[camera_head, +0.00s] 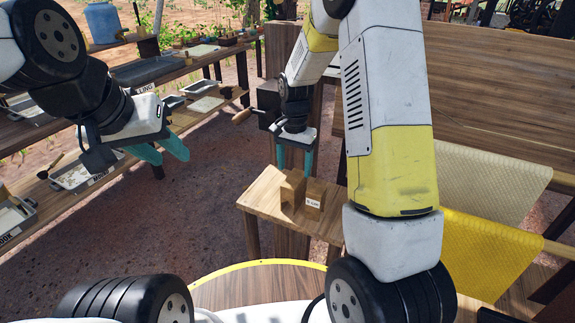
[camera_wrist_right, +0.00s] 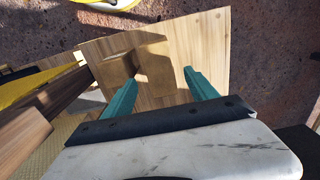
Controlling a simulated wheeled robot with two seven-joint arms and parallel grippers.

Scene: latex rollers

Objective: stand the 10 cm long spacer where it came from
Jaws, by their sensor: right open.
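Two wooden blocks stand side by side on a small wooden table (camera_head: 265,200): a plain block (camera_head: 290,188) on the left and a labelled block (camera_head: 316,190) on the right. The label is too small to read surely, so I cannot tell which is the 10 cm spacer. My right gripper (camera_head: 294,158) points down just above and behind the blocks, open and empty. In the right wrist view its teal fingers (camera_wrist_right: 160,90) are spread over the table (camera_wrist_right: 205,40), with a block (camera_wrist_right: 118,68) near the left finger. My left gripper (camera_head: 162,151) is open and empty, away from the table.
Shelves with trays (camera_head: 78,178) and plants stand at the left and back. A wooden bench panel (camera_head: 490,90) is at the right, with a cream sheet (camera_head: 490,185) and a yellow sheet (camera_head: 485,250) hanging.

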